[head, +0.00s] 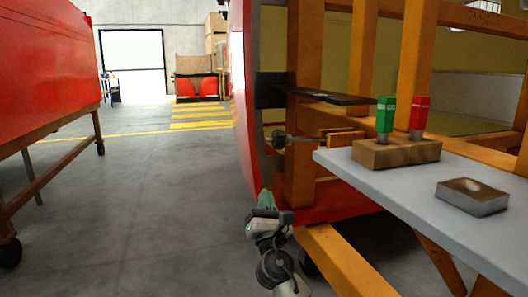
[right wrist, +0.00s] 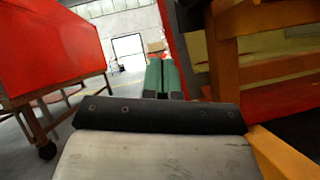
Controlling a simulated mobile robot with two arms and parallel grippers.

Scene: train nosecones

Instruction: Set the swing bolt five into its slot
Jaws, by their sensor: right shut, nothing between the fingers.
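A swing bolt (head: 279,137) with a round dark knob and a thin rod shows in the head view beside the red nosecone's edge (head: 240,90). Its rod runs right toward the orange frame; I cannot read a number on it or tell whether it sits in a slot. A dark bracket (head: 269,90) is on the edge above it. My right gripper (head: 266,198) has green fingers and is below the bolt, apart from it. In the right wrist view the fingers (right wrist: 164,76) are together and empty. My left gripper is not in view.
Orange beams (head: 345,262) stand close right of my gripper. Open floor (head: 150,190) lies left.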

